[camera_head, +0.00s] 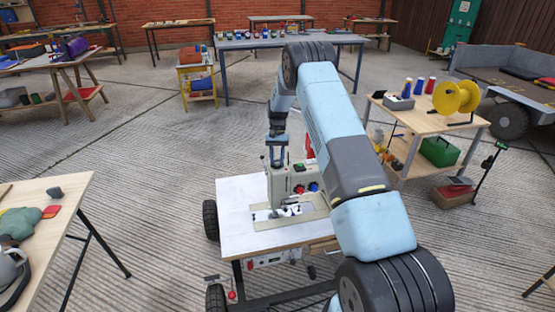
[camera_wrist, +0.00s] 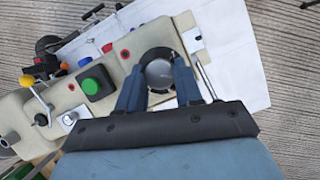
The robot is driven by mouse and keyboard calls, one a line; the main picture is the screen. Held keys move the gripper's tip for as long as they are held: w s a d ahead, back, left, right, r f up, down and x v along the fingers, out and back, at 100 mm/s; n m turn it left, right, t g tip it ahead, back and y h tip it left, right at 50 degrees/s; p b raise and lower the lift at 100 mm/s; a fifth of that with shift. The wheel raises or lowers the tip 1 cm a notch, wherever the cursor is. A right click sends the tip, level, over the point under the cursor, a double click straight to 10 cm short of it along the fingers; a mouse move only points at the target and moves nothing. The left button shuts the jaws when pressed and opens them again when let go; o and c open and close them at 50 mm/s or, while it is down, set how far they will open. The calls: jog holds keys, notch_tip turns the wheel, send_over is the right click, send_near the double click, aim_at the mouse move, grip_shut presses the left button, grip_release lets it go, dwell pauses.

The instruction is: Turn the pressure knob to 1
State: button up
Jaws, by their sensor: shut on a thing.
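A beige machine (camera_head: 283,188) stands on a white-topped cart (camera_head: 235,215) in the head view, with a red and a blue knob on its front. In the wrist view its body (camera_wrist: 110,60) carries a round grey knob (camera_wrist: 159,73) with a dark surround, taken to be the pressure knob. My gripper (camera_wrist: 159,80) has one finger on either side of this knob and is shut on it. In the head view my gripper (camera_head: 277,155) points down at the machine's top; the knob is hidden there. Any scale marks are too small to read.
Beside the knob are a green button (camera_wrist: 90,86), a small red button (camera_wrist: 125,54) and a yellow-tipped lever (camera_wrist: 32,86). In the head view a wooden table (camera_head: 75,200) stands at left and a cart with a yellow reel (camera_head: 455,97) at right. Concrete floor lies between.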

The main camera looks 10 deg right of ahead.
jog(key=n+h, duration=0.1)
jog(key=n, duration=0.2)
jog(key=n+h, duration=0.1)
jog(key=n, duration=0.2)
jog(key=shift+w+a+r, duration=0.1)
jog(key=shift+w+a, duration=0.05)
jog(key=shift+a, duration=0.05)
jog(key=n+h, duration=0.1)
jog(key=n, duration=0.2)
jog(key=n+t+h, duration=0.1)
jog(key=n, duration=0.2)
dwell(0.4)
jog(key=o, duration=1)
jog(key=shift+a+h, duration=0.1)
jog(key=shift+h, duration=0.2)
jog(key=v, duration=1.3)
jog(key=shift+r, duration=0.25)
